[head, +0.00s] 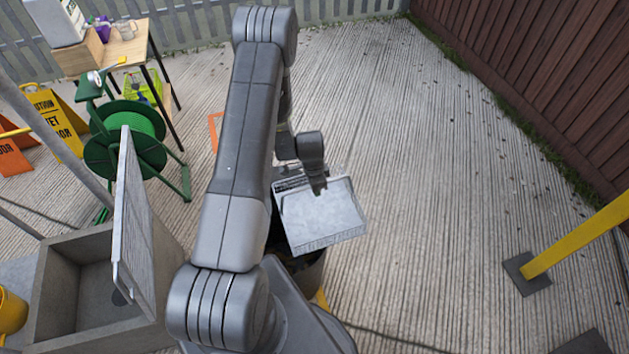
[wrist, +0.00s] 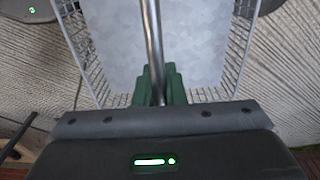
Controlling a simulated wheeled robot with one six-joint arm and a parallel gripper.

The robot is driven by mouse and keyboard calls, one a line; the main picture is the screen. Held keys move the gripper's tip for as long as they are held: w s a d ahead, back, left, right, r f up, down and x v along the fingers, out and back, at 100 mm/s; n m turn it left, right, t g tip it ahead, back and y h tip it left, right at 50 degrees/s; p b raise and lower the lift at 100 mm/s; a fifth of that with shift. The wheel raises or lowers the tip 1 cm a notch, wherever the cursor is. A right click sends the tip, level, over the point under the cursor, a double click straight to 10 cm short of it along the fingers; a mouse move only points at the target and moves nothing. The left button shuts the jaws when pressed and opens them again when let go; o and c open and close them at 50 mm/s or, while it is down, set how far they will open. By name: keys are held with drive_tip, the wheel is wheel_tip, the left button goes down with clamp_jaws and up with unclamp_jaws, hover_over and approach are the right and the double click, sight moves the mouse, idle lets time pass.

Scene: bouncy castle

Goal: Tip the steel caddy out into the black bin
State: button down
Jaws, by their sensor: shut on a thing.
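The steel caddy (head: 322,218) has wire mesh sides and a flat pale grey floor, and it hangs tilted in the head view. It also fills the upper middle of the wrist view (wrist: 190,55). My gripper (head: 318,188) is shut on the caddy's round metal handle bar, which passes between the green fingers (wrist: 160,88) in the wrist view. No contents show on the pale floor. The black bin (head: 308,278) stands below the caddy, partly hidden by the caddy and my arm. I cannot see into the bin.
A stone sink (head: 55,290) with an upright grey panel (head: 135,225) stands at left. Behind it are a green hose reel (head: 125,135), yellow caution sign (head: 55,120) and table (head: 125,45). A yellow post (head: 580,240) stands at right. The concrete between is clear.

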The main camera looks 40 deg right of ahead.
drive_tip(key=shift+d+y+p, duration=0.25)
drive_tip(key=shift+y+p, duration=0.05)
drive_tip(key=shift+p, duration=1.65)
drive_tip(key=shift+s+r, duration=0.1)
drive_tip(key=shift+r, duration=2)
